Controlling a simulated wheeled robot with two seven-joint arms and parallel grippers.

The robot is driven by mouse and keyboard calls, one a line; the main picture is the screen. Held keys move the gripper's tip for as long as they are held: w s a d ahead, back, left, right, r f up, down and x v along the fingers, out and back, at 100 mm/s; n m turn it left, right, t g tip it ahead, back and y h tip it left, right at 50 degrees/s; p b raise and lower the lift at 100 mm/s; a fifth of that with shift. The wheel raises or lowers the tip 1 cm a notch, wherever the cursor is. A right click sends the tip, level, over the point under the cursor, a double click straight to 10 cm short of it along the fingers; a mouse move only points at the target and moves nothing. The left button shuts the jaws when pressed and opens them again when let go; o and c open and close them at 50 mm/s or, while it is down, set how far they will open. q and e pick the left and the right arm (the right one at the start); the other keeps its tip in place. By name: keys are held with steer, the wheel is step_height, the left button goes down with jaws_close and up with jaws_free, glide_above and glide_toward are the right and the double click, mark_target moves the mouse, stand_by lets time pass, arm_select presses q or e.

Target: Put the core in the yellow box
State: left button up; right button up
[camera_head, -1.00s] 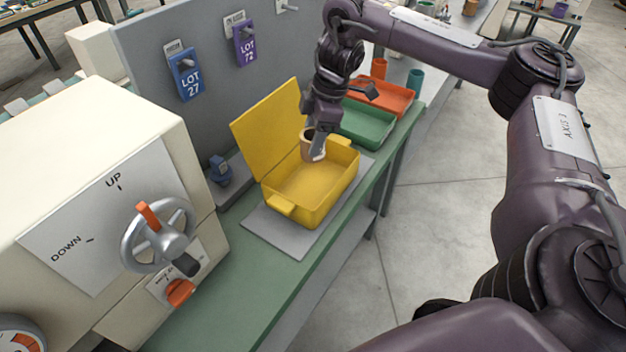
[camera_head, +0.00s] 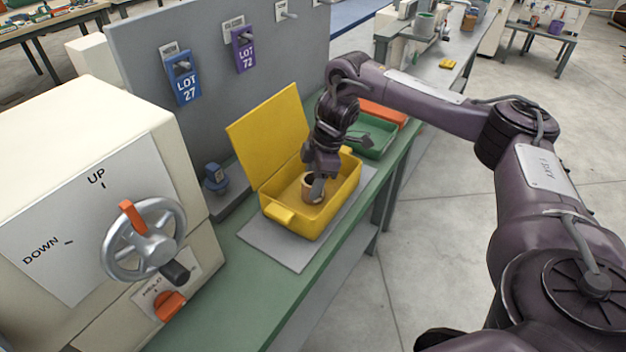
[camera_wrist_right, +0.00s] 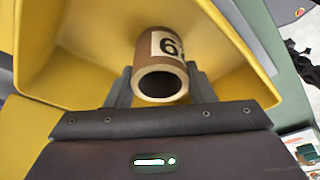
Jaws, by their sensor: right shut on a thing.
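The core is a short brown cardboard tube (camera_head: 308,189) with a white label, held upright inside the yellow box. In the right wrist view the core (camera_wrist_right: 160,72) sits between my fingers, its open end towards the camera, the label showing a 6. My right gripper (camera_head: 316,186) is shut on the core and reaches down into the box. The yellow box (camera_head: 295,225) stands on a grey mat with its lid (camera_head: 262,135) open towards the wall panel. Its wall also fills much of the right wrist view (camera_wrist_right: 70,70). Whether the core touches the box floor cannot be told. My left gripper is not in view.
A green tray (camera_head: 378,140) and an orange tray (camera_head: 385,112) lie behind the box. A cream machine with a handwheel (camera_head: 145,238) stands at the left. A grey panel (camera_head: 215,90) with hanging lot tags rises behind the bench. The green bench front (camera_head: 235,300) is clear.

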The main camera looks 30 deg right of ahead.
steer(key=shift+f, duration=0.1)
steer(key=o, duration=0.9)
steer(key=shift+o, duration=0.2)
steer(key=shift+r, duration=0.35)
steer(key=p+v, duration=0.5)
steer(key=v, duration=0.6)
steer(key=shift+r, duration=0.3)
steer(key=shift+d, duration=0.1)
